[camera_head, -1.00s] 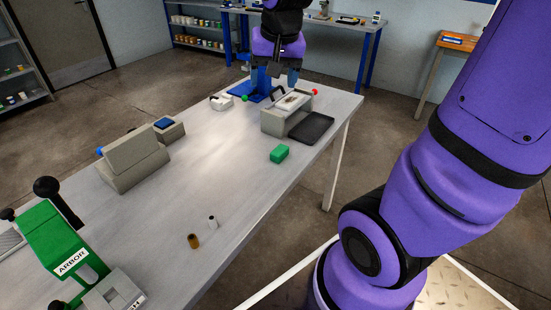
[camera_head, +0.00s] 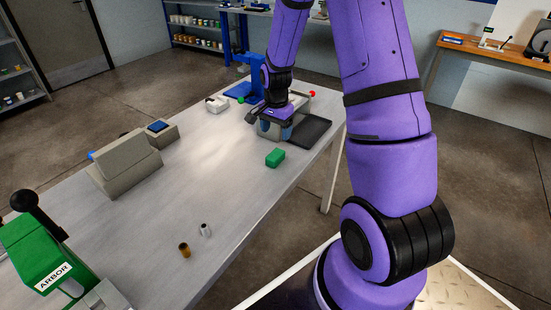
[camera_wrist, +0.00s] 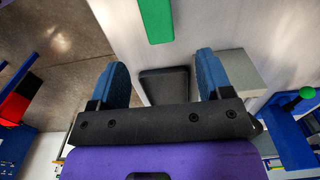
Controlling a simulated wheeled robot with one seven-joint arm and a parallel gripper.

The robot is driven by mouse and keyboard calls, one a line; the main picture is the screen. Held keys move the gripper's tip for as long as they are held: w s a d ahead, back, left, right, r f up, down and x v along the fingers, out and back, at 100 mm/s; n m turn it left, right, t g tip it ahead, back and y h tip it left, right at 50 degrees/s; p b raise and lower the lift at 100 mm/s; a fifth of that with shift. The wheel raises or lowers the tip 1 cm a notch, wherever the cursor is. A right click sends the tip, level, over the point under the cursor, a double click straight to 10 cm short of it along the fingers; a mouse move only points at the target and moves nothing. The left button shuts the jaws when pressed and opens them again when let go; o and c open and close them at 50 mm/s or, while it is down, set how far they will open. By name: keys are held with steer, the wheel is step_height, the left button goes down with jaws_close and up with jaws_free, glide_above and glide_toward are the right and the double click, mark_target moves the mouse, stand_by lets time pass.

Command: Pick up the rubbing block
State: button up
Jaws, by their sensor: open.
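A green block (camera_head: 275,157), which I take to be the rubbing block, lies on the grey workbench (camera_head: 195,185) near its right edge. Its green shape also shows at the top of the wrist view (camera_wrist: 157,18), cut off by the picture edge. My gripper (camera_head: 270,122) is over the grey box, beyond the green block in the head view. In the wrist view my gripper (camera_wrist: 162,72) shows two blue fingertips spread wide, with nothing held between them. The green block lies ahead of the fingertips, apart from them.
A grey box (camera_head: 270,131) is partly hidden under my gripper. A black tray (camera_head: 312,133) is beside it, with a red ball (camera_head: 312,94) behind. A blue stand (camera_head: 250,68) is farther back. Grey angled blocks (camera_head: 128,165), two small cylinders and a green press (camera_head: 45,247) stand leftward.

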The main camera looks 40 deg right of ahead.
mark_target(275, 154)
step_height(275, 154, down, 5)
steer(key=shift+f, duration=0.1)
steer(key=shift+s+a+f, duration=0.1)
steer(key=shift+a+f, duration=0.05)
steer(key=shift+f, duration=1.25)
steer(key=shift+s+a+f, duration=0.1)
steer(key=shift+f, duration=1.25)
steer(key=c, duration=1)
